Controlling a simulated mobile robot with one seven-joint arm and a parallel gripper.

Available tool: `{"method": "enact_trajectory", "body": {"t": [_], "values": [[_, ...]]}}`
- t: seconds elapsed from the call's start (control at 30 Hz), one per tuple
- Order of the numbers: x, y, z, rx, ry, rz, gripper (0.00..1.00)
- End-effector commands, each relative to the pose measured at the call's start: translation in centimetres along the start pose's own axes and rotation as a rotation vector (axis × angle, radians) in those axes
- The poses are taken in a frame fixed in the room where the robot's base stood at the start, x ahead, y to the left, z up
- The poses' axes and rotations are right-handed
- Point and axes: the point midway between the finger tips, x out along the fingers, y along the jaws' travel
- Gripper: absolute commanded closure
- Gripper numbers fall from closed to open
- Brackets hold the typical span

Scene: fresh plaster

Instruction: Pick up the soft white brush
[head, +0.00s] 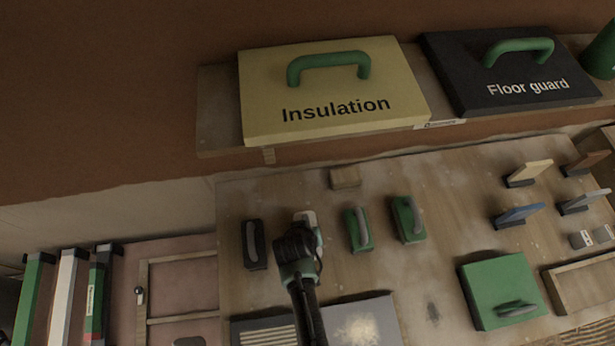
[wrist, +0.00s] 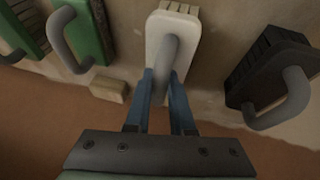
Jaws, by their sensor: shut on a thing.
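The white brush (wrist: 184,35) has a pale block, light bristles at its far end and a grey loop handle. In the wrist view my gripper (wrist: 163,75) has its two blue fingers on either side of that handle, shut on it. In the head view the white brush (head: 310,217) shows only in part, just beyond my gripper (head: 298,236), which hides the rest of it. I cannot tell whether the brush touches the table or is slightly raised.
A black brush (head: 254,244) lies to the left. Two green brushes (head: 359,230) (head: 408,219) lie to the right. A small wooden block (head: 345,178) lies behind. A shelf (head: 219,110) at the back holds Insulation (head: 410,92) and Floor guard (head: 452,64) boxes. A green float (head: 490,280) lies front right.

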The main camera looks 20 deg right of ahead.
Motion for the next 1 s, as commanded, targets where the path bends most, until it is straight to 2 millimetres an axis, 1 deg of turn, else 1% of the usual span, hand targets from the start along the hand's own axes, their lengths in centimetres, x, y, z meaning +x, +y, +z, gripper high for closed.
{"method": "enact_trajectory", "body": {"t": [0.27, 0.43, 0.57, 0.8, 1.0], "values": [[-0.2, 0.1, -0.2, 0.0, 0.003, 0.0, 1.0], [-1.2, 0.3, -0.6, 0.0, 0.004, 0.0, 1.0], [-2.8, 0.6, -1.3, 0.001, 0.005, 0.0, 1.0], [-6.5, 1.4, -2.8, 0.001, 0.005, 0.0, 1.0], [-8.6, 1.9, -3.7, 0.001, 0.003, 0.001, 1.0]]}}
